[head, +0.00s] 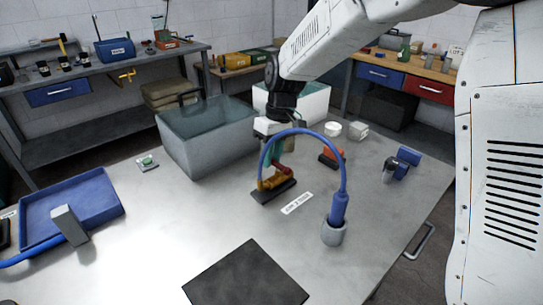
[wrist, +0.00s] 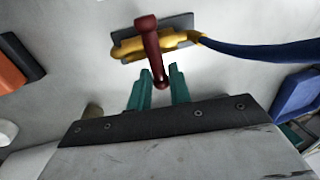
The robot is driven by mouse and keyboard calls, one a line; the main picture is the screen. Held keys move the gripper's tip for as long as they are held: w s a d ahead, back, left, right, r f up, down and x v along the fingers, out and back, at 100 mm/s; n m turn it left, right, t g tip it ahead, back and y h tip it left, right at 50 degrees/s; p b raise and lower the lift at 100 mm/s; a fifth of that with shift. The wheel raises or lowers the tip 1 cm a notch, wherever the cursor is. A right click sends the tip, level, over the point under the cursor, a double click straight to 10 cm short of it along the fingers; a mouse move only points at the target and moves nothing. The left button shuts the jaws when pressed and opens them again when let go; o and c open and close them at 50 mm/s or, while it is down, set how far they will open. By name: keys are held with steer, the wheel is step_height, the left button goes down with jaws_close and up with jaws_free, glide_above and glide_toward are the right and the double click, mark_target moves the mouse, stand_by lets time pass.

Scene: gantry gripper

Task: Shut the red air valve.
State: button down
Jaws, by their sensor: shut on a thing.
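The red air valve has a brass-yellow body (head: 272,184) on a dark base plate (head: 259,195) on the grey table. Its red handle (head: 284,171) also shows in the wrist view (wrist: 150,42), lying crosswise to the yellow body (wrist: 128,48). A blue hose (head: 300,133) arcs from the body to the right. My gripper (head: 273,158) is low over the valve. In the wrist view its teal fingers (wrist: 160,76) are shut on the free end of the red handle, one on each side. The exact contact is partly hidden in the head view.
A grey bin (head: 208,158) stands behind to the left. The blue hose ends in a grey cup (head: 334,234) at the right. An orange-and-black block (head: 332,157) and a blue clamp-like thing (head: 407,157) lie farther right. A label (head: 297,202) and dark mat (head: 246,278) lie in front.

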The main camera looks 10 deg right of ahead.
stand_by(0.6)
steer(key=c, duration=1.4)
jaws_free()
steer(key=shift+w+d, duration=0.1)
step_height(320, 180, up, 8)
steer(key=d, duration=0.1)
steer(key=shift+w+f, duration=0.15)
steer(key=shift+w, duration=0.25)
steer(key=shift+d, duration=0.1)
